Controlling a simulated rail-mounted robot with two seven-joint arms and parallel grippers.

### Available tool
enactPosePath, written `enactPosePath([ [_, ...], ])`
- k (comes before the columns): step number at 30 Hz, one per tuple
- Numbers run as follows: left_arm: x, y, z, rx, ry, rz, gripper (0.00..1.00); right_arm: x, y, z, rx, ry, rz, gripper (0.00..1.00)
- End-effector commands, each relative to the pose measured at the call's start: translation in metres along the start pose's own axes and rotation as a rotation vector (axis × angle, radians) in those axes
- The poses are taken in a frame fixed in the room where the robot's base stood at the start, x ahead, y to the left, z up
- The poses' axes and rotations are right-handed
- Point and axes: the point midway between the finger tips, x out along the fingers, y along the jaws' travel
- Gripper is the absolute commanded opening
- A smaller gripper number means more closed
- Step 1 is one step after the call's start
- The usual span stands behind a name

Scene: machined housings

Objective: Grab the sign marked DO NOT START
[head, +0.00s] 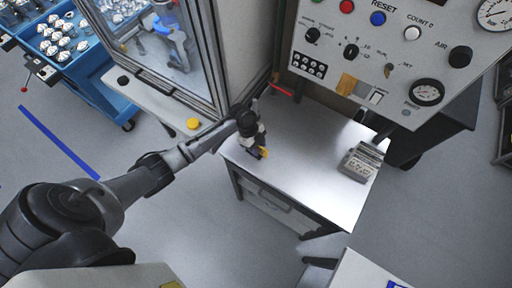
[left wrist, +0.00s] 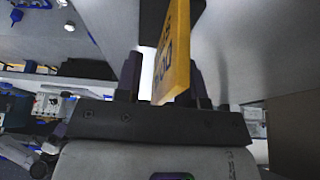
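The sign is a yellow plate with dark lettering (left wrist: 176,58), only partly readable, in the left wrist view. It stands between the two fingers of my left gripper (left wrist: 163,82), close to the right-hand finger. A bright gap shows between the sign and the left-hand finger, so the gripper looks open around it. In the head view my left gripper (head: 260,149) is low over the near left part of the white table, with a small yellow bit of the sign (head: 264,153) at its tips. My right gripper is not in view.
The white table (head: 305,165) carries a grey block-like part (head: 361,161) at its right. A control panel (head: 390,60) with knobs and gauges overhangs the back. A glass-doored machine (head: 165,50) stands left of the table, with a yellow button (head: 193,123) on its ledge.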

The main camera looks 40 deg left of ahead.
Motion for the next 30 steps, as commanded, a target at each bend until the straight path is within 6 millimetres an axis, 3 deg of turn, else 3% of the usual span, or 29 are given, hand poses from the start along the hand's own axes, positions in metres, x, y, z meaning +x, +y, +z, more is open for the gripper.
enactPosePath([
  [24,0.0043,0.0000,0.0017,0.000,0.000,0.001,0.36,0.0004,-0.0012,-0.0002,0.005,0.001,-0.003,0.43],
  [30,0.0043,0.0001,0.0018,0.000,0.000,0.001,0.18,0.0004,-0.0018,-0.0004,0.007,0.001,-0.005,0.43],
])
